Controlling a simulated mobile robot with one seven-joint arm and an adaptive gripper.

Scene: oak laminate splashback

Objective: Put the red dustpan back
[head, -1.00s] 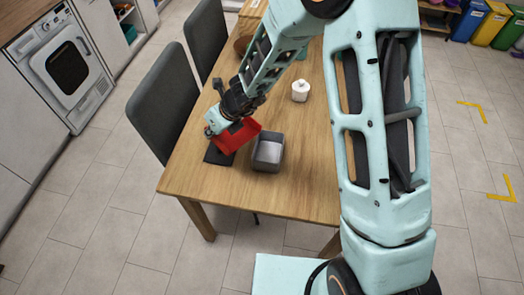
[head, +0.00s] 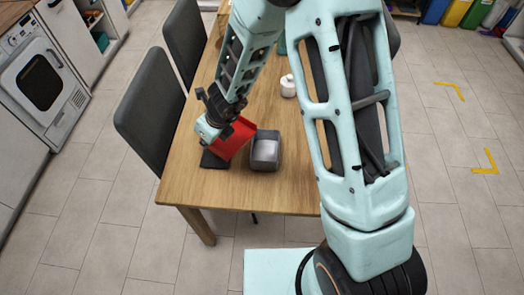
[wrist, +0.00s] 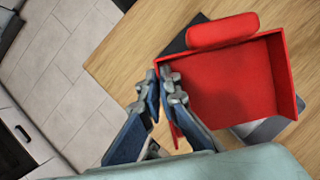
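The red dustpan (head: 235,140) is tilted in the head view, over the right part of a dark flat mat (head: 213,161) near the table's front left corner. In the wrist view the dustpan (wrist: 225,85) shows its open tray and rounded red handle (wrist: 222,30). My gripper (wrist: 163,75) is shut on the dustpan's side wall. The mat (wrist: 178,43) shows partly behind the dustpan in the wrist view. I cannot tell whether the dustpan touches the mat.
A grey open container (head: 265,152) stands close to the right of the dustpan. A white lidded jar (head: 288,86) stands farther back on the wooden table (head: 240,190). Dark chairs (head: 150,110) line the left side. The table's front strip is clear.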

